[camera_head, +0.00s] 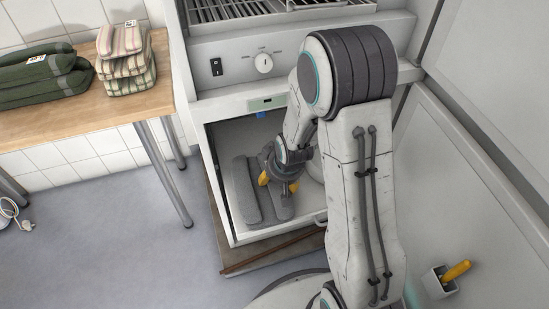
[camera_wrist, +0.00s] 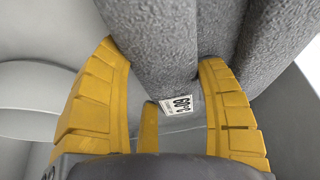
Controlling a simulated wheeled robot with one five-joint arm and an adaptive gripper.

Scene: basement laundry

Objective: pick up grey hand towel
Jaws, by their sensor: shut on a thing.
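Grey hand towels lie in an open white compartment in the head view. One long folded grey towel (camera_head: 244,190) is on the left. A second grey towel (camera_head: 283,207) is beside it, partly hidden by my gripper (camera_head: 278,184). In the wrist view, the yellow fingers of my gripper (camera_wrist: 162,62) are on both sides of a grey towel (camera_wrist: 168,35) and shut on it. A small white label marked 60° (camera_wrist: 181,104) shows at its end. Another grey towel (camera_wrist: 275,40) is close by on the right. I cannot tell whether the held towel touches the compartment floor.
The compartment's front frame and side walls (camera_head: 221,218) are close around my gripper. Above is a white panel with a knob (camera_head: 263,63) and a rack (camera_head: 230,10). A wooden table (camera_head: 60,120) at left holds green towels (camera_head: 40,80) and striped towels (camera_head: 125,60).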

